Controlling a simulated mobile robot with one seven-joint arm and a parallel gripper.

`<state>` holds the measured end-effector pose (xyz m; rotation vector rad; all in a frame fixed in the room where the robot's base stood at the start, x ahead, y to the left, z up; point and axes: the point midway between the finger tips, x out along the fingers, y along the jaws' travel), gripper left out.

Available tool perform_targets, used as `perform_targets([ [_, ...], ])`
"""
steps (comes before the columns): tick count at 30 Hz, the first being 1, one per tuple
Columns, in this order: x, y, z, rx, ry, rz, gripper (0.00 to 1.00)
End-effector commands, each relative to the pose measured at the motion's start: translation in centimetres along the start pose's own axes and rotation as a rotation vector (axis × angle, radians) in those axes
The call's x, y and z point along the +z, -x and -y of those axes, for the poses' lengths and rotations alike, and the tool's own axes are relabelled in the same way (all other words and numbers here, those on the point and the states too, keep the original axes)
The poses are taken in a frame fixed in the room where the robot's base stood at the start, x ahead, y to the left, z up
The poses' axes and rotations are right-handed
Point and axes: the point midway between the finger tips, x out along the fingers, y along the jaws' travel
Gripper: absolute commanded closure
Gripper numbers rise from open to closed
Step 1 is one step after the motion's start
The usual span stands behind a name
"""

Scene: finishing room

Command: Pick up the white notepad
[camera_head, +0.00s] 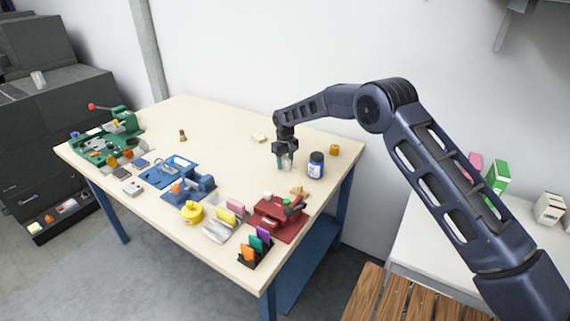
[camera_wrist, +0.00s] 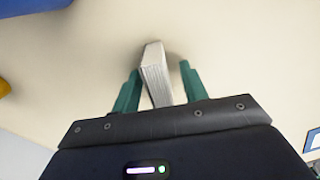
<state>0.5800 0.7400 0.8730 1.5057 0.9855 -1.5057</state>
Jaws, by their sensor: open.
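The white notepad (camera_wrist: 155,72) shows in the wrist view as a pale block with page edges visible, standing on edge on the light tabletop. My gripper (camera_wrist: 160,68) is open, with one teal finger on each side of the notepad. There is a gap on the right; the left finger is closer to it, and I cannot tell whether it touches. In the head view my gripper (camera_head: 285,162) points down at the back right of the table, with a pale sliver between its fingers, too small to make out well.
A small whitish object (camera_head: 259,137) lies behind left. A red device (camera_head: 275,217) stands in front. The table's (camera_head: 225,125) back middle is mostly clear.

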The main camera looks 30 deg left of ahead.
Motion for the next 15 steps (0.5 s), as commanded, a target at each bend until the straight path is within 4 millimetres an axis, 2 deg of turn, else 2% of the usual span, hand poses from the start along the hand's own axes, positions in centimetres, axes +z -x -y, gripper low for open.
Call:
perform_targets([
  [1,0.0,0.0,0.0,0.0,0.0,0.0,0.56],
  [6,0.0,0.02,-0.01,0.0,0.0,0.0,0.9],
  [8,0.0,0.02,-0.01,0.0,0.0,0.0,1.0],
  [15,-0.01,0.06,-0.01,0.0,0.0,0.0,1.0],
])
